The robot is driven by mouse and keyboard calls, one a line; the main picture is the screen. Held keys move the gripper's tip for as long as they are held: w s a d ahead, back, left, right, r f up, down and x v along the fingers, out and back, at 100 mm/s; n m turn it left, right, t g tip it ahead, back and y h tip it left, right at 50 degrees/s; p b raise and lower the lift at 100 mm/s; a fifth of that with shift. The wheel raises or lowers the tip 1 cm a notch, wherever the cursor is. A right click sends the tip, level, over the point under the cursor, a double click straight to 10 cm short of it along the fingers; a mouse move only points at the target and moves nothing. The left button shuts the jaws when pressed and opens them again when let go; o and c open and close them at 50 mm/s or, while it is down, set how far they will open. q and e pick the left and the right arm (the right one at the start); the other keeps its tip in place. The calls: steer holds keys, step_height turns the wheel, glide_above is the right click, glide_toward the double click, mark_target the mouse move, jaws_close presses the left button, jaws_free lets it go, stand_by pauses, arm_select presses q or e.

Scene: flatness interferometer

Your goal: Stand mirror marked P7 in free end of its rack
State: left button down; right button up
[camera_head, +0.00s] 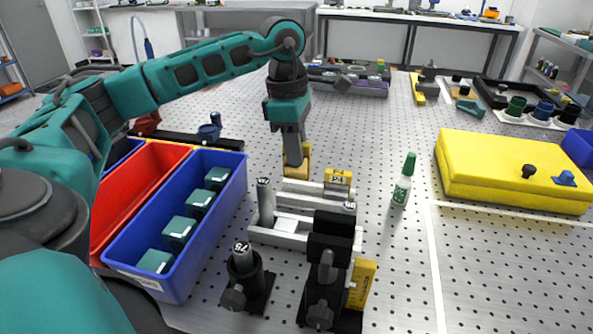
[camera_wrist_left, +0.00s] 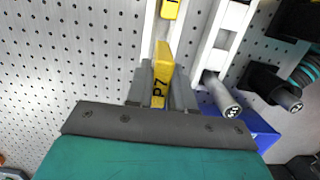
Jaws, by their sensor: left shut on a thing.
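My left gripper (camera_head: 293,160) points down and is shut on a yellow mirror block at the far left end of the pale grey rack (camera_head: 290,239). Another yellow labelled block (camera_head: 338,177) stands at the rack's far right; a yellow piece also shows in the wrist view (camera_wrist_left: 172,8). I cannot tell whether P7 touches the rack. My right gripper is not in view.
Dark posts on black mounts (camera_head: 246,285) stand in front of the rack. A blue bin (camera_head: 240,185) with several teal blocks is at left. Perforated table is clear behind the bottle.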

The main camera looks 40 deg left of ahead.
mark_target(298, 178)
arm_select(q)
steer(key=shift+f, duration=2.4)
steer(key=shift+f, duration=0.15)
steer(key=c, duration=1)
jaws_free()
steer(key=r, duration=0.8)
steer(key=a+r, duration=0.1)
steer(key=r, duration=0.3)
steer(key=shift+s+a+r, duration=0.1)
steer(key=shift+s+r, duration=0.05)
steer(key=shift+s, duration=0.2)
